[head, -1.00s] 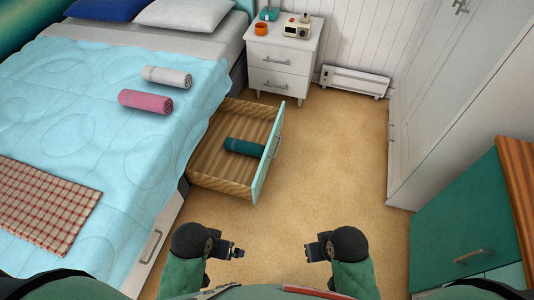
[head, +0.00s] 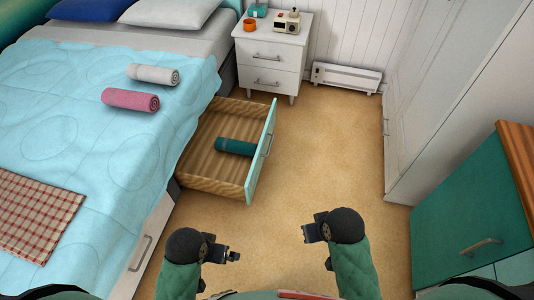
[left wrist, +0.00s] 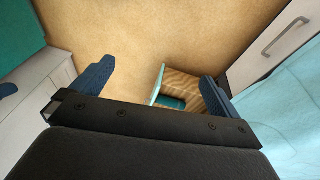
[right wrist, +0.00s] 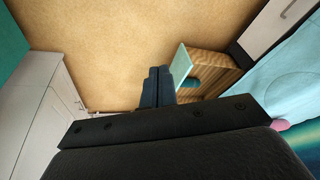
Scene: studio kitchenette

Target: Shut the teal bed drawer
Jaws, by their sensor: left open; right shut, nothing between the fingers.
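The teal bed drawer (head: 261,153) is pulled out from the side of the bed, with a wooden inside and a bar handle on its front. A rolled dark teal towel (head: 236,147) lies in it. My left gripper (head: 234,257) is open and empty, in front of the drawer's near side and apart from it. My right gripper (head: 307,232) is shut and empty, to the right of and nearer than the drawer front. The drawer also shows between the left fingers in the left wrist view (left wrist: 157,84) and beside the shut fingers in the right wrist view (right wrist: 181,66).
The bed (head: 90,120) is at left, with a grey towel (head: 153,75) and a pink towel (head: 131,100) on it. A white nightstand (head: 272,57) stands behind the drawer. A teal cabinet (head: 465,215) is at right. The floor (head: 325,150) between is clear.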

